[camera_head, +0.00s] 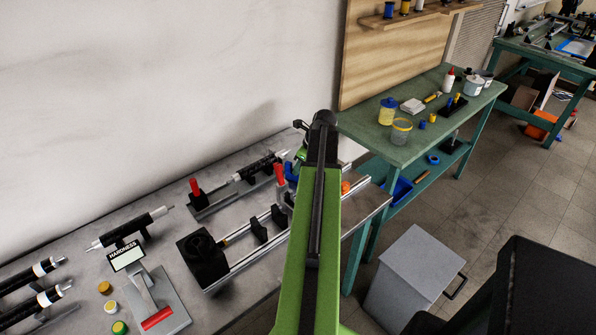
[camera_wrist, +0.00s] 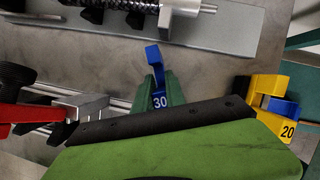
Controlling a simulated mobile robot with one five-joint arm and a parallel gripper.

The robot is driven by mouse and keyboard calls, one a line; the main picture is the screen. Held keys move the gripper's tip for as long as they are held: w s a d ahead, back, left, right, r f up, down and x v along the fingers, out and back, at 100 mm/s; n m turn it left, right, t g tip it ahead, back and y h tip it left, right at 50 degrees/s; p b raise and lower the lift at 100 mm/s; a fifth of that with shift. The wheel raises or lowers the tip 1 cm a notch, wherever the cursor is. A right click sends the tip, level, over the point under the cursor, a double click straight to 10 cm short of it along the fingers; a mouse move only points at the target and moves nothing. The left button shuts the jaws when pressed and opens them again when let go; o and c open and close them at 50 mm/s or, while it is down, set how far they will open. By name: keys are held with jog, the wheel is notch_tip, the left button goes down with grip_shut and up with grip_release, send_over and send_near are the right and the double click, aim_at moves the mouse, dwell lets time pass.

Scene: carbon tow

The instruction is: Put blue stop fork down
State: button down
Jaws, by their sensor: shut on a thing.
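The blue stop fork (camera_wrist: 153,58), marked 30, sits between the green jaws of my gripper (camera_wrist: 160,84) in the wrist view. My gripper is shut on it, and its blue arm sticks up past the jaws. In the head view a blue piece (camera_head: 291,172) shows beside the end of my arm, close to a red handle (camera_head: 280,175). My arm hides most of my gripper there. I cannot tell whether the fork touches the surface beneath.
A yellow and blue piece marked 20 (camera_wrist: 263,86) is at right in the wrist view. A long rail (camera_head: 250,258) with black supports lies on the grey bench (camera_head: 240,312). A hardness tester (camera_head: 150,300) stands front left. A green table (camera_head: 430,138) holds jars.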

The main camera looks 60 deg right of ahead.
jog(key=shift+f, duration=0.2)
jog(key=c, duration=1.4)
grip_release()
jog(key=shift+r, duration=0.1)
jog(key=p+v, duration=1.1)
jog(key=v, duration=0.1)
jog(key=shift+r, duration=0.2)
